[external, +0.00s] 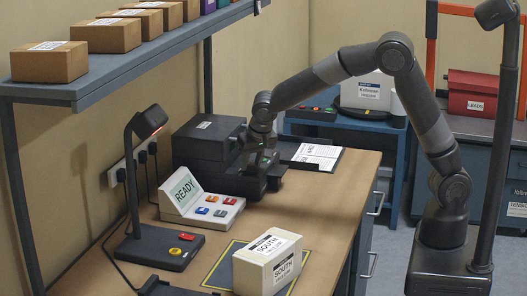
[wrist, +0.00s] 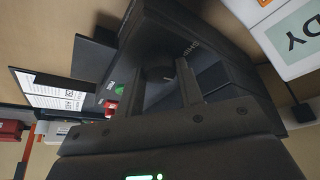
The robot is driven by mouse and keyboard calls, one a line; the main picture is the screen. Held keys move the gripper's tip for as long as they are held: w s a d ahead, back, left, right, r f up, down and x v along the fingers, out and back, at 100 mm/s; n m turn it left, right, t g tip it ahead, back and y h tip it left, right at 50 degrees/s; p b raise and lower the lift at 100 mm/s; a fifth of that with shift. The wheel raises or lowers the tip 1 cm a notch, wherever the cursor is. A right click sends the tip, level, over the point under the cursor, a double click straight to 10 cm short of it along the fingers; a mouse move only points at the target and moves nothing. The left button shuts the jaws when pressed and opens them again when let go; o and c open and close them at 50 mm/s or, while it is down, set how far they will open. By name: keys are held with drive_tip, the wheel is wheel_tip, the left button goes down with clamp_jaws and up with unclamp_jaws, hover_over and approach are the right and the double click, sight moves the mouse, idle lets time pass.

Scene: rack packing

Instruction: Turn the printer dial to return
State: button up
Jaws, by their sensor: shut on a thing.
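The dark printer (external: 208,140) stands on the bench against the back wall. In the wrist view its dark sloped face (wrist: 190,40) carries a label that seems to read SHIP. The grey dial (wrist: 168,74) shows on that face with a pale mark at its rim. My gripper (external: 262,172) is at the printer's front right, pointing down. In the wrist view my gripper (wrist: 168,92) is shut on the dial, though its dark fingers blend with the printer. A green mark and a red switch (wrist: 111,107) sit beside it. The dial's setting cannot be read clearly.
A console (external: 190,203) with a READY screen and coloured buttons stands left of the printer. A scanner stand (external: 150,245) and a SOUTH box (external: 268,262) are nearer the front. A clipboard (external: 318,156) lies right of the printer. A shelf (external: 130,68) with boxes hangs above.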

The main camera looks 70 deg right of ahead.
drive_tip(key=shift+m, duration=0.3)
drive_tip(key=o, duration=1)
drive_tip(key=shift+c, duration=0.2)
drive_tip(key=v, duration=1)
drive_tip(key=shift+a+r, duration=0.2)
drive_tip(key=shift+r, duration=0.15)
drive_tip(key=shift+s, duration=0.1)
